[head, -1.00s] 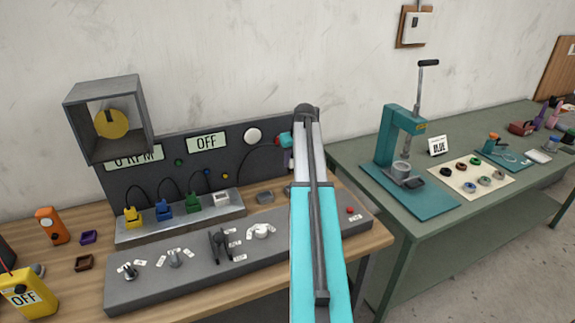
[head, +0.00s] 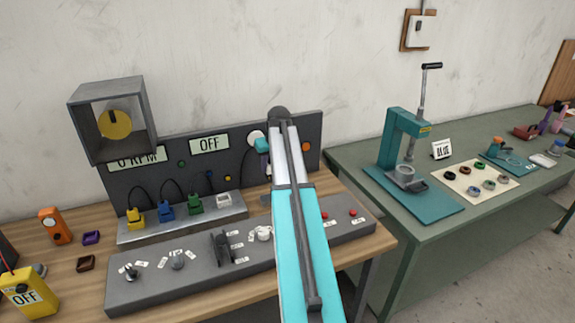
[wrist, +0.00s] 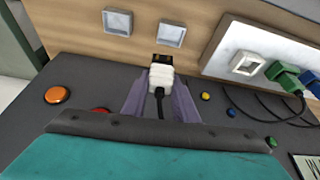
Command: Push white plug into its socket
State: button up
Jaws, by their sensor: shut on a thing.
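My gripper (wrist: 160,103) shows in the wrist view, its two purple fingers shut on the white plug (wrist: 160,76). The plug has a dark front end, and its black cable runs back between the fingers. The white socket (wrist: 247,64) is on the light metal strip, to the right of the plug and apart from it. In the head view the same socket (head: 224,197) is at the right end of the row, right of the green plug (head: 195,204). My arm hides most of the gripper and the plug there.
Blue (head: 166,209) and yellow (head: 135,216) plugs sit left of the green one on the metal strip (head: 180,228), with cables looping up to the dark back panel (head: 265,128). A sloped control panel (head: 150,290) with knobs lies in front. Two empty square trays (wrist: 117,21) are beyond the plug.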

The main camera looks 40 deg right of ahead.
jog(key=w+a+r+n+b, duration=0.1)
jog(key=w+a, duration=0.1)
jog(key=a, duration=1.1)
jog(key=w+a+r+n+b, duration=0.1)
jog(key=w+a, duration=0.2)
jog(key=a, duration=0.9)
jog(key=s+a+b, duration=0.1)
jog(key=s+a, duration=0.1)
jog(key=a, duration=0.9)
jog(key=s+a+r+n+y+b, duration=0.1)
jog(key=s+a, duration=0.1)
jog(key=a, duration=0.9)
jog(key=shift+s+a+n, duration=0.15)
jog(key=shift+a+n, duration=0.15)
jog(key=shift+a, duration=0.05)
